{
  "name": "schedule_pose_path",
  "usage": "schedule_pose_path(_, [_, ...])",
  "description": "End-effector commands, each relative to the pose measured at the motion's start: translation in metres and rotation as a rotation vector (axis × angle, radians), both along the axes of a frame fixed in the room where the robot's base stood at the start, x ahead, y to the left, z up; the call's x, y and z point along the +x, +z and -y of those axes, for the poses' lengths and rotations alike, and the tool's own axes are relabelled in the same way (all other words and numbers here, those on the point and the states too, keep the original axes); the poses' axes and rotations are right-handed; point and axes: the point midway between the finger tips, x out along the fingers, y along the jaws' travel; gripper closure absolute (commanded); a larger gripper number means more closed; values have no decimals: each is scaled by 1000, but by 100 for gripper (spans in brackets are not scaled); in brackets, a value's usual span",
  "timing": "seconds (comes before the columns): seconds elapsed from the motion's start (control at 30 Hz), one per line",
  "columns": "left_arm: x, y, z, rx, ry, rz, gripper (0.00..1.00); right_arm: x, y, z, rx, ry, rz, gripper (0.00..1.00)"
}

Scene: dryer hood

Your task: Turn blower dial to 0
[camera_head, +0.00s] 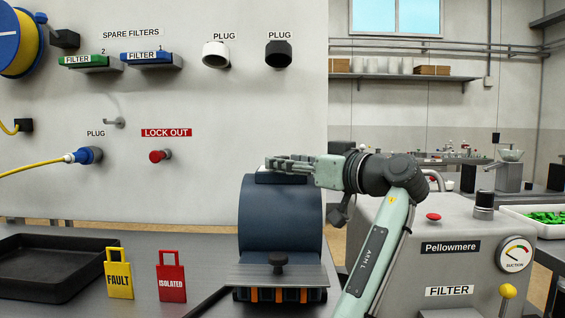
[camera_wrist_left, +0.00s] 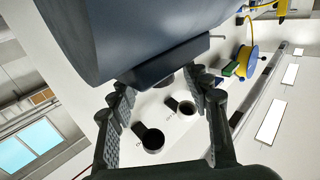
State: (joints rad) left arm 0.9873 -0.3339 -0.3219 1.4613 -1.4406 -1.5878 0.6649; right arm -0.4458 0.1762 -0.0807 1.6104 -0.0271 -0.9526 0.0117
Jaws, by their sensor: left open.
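No dial labelled blower can be read in either view. A black knob (camera_head: 484,204) stands on top of the grey Pellowmere cabinet (camera_head: 385,240) at the right; I cannot tell whether it is the dial. My left gripper (camera_head: 272,164) is open above the dark flat plate (camera_head: 282,178) on top of the blue drum (camera_head: 280,215). In the left wrist view the open left gripper (camera_wrist_left: 163,85) has its fingertips close to the drum's dark edge plate (camera_wrist_left: 165,62), with nothing seen held. Contact cannot be told. My right gripper is not in view.
The cabinet carries a red button (camera_head: 433,217), a suction gauge (camera_head: 515,254) and a yellow knob (camera_head: 507,291). A black knob (camera_head: 278,259) sits at the drum's front. Yellow (camera_head: 118,272) and red (camera_head: 171,276) tags and a black tray (camera_head: 55,265) stand left on the bench.

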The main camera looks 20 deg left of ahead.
Motion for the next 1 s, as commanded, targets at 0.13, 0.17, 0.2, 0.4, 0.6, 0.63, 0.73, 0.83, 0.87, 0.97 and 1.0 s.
schedule_pose_path(0.13, [-17, 0, 30, -1, -4, -1, 51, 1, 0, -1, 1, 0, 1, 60])
schedule_pose_path(0.17, [-20, -1, 36, -1, -5, -2, 51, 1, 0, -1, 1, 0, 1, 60])
schedule_pose_path(0.2, [-25, -1, 42, -1, -3, -2, 51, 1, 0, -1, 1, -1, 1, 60])
schedule_pose_path(0.4, [-43, 1, 71, 2, 0, 1, 51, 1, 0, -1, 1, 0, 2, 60])
schedule_pose_path(0.6, [-50, 0, 83, 0, 0, -1, 51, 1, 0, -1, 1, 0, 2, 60])
schedule_pose_path(0.63, [-50, 0, 84, 0, 0, -1, 51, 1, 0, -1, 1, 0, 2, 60])
schedule_pose_path(0.73, [-51, 0, 84, 0, 0, -1, 51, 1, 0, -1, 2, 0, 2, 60])
schedule_pose_path(0.83, [-51, 0, 84, 0, 0, -1, 51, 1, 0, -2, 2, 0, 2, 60])
schedule_pose_path(0.87, [-51, 0, 84, 0, 0, -1, 51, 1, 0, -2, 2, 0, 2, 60])
schedule_pose_path(0.97, [-50, 0, 84, 0, 0, -1, 51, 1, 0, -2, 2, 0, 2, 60])
schedule_pose_path(1.0, [-50, 0, 84, 0, 0, -1, 51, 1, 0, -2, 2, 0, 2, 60])
